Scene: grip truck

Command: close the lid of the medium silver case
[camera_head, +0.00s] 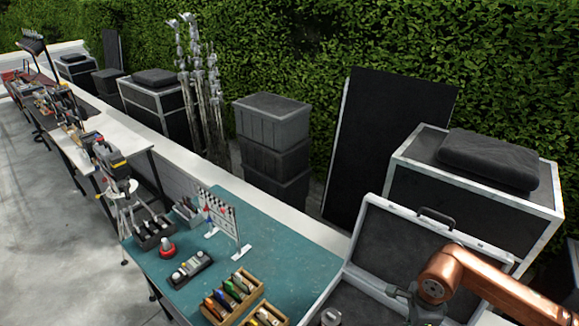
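The medium silver case (381,204) is at the bottom right, with silver edges and a dark interior. Its lid stands open, tilted back, with a dark handle (436,217) at its top edge. The lower part of the case is cut off by the picture's bottom edge. My copper-coloured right arm (478,280) comes in from the lower right, in front of the lid. Dark and pale parts at its end, where my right gripper (413,303) seems to be, overlap the case; its fingers cannot be made out. My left gripper is not in view.
Behind the case are a large silver-edged black case (470,195), a black panel (388,143) and stacked grey crates (271,118). Grey floor lies at left.

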